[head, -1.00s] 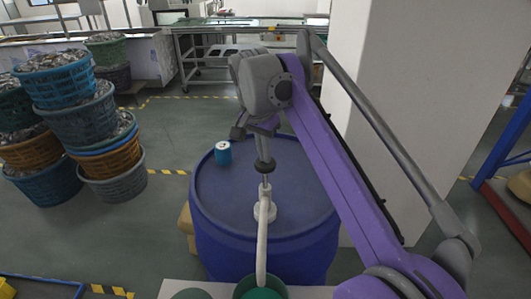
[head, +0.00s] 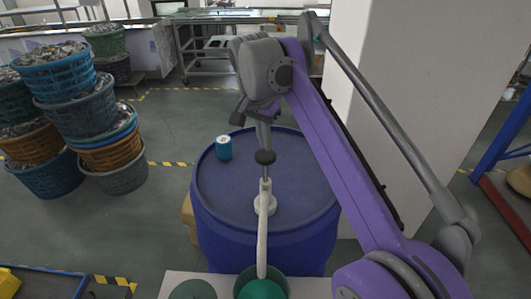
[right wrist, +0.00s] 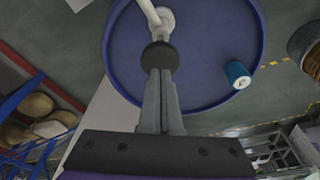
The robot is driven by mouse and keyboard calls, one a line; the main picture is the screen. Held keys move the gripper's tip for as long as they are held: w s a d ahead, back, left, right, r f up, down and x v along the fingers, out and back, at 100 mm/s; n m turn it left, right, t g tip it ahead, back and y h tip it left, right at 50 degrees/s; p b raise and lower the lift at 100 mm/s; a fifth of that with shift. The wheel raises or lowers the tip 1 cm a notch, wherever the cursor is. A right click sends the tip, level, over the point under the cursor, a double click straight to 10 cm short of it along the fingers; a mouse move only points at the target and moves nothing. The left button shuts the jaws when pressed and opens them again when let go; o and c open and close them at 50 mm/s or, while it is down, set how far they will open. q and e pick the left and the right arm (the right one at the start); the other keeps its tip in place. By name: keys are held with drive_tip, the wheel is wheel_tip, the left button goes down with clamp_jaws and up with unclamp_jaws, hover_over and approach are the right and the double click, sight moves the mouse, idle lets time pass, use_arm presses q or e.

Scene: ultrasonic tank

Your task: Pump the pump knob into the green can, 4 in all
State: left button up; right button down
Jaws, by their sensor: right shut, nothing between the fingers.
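The pump knob (head: 265,157) is a dark round ball on a thin rod, above the pale pump (head: 264,204) on top of the blue drum. A length of rod shows below the knob. My right gripper (head: 264,148) is shut and empty, pointing down with its fingertips at the top of the knob. In the right wrist view the shut fingers (right wrist: 160,75) end at the knob (right wrist: 160,56); contact is hard to tell. The pump's pale spout runs down to the green can (head: 239,284) at the bottom edge, which is partly cut off. My left gripper is not in view.
The blue drum (head: 212,188) carries a small blue tin (head: 224,147) left of the pump. A dark green round thing (head: 190,291) lies left of the green can. A white pillar (head: 385,90) stands at right, and stacked baskets (head: 58,78) stand at left.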

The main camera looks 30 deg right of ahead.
sight(264, 155)
drive_tip(key=shift+s+f+b, duration=0.1)
drive_tip(key=shift+f+b, duration=0.3)
drive_tip(key=shift+f, duration=0.55)
drive_tip(key=shift+f+b, duration=0.95)
drive_tip(key=shift+f, duration=1.35)
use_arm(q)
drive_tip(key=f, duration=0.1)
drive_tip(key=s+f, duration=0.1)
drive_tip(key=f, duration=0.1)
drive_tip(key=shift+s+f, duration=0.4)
use_arm(e)
drive_tip(key=shift+r, duration=0.1)
drive_tip(key=shift+r+p, duration=1.85)
drive_tip(key=shift+r, duration=1.1)
drive_tip(key=shift+s+a+r, duration=0.1)
drive_tip(key=shift+r, duration=0.25)
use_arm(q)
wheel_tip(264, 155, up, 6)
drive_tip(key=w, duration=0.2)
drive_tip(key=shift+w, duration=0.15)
use_arm(e)
drive_tip(key=shift+s+a+r, duration=0.1)
drive_tip(key=shift+s+r, duration=0.1)
drive_tip(key=shift+s, duration=0.05)
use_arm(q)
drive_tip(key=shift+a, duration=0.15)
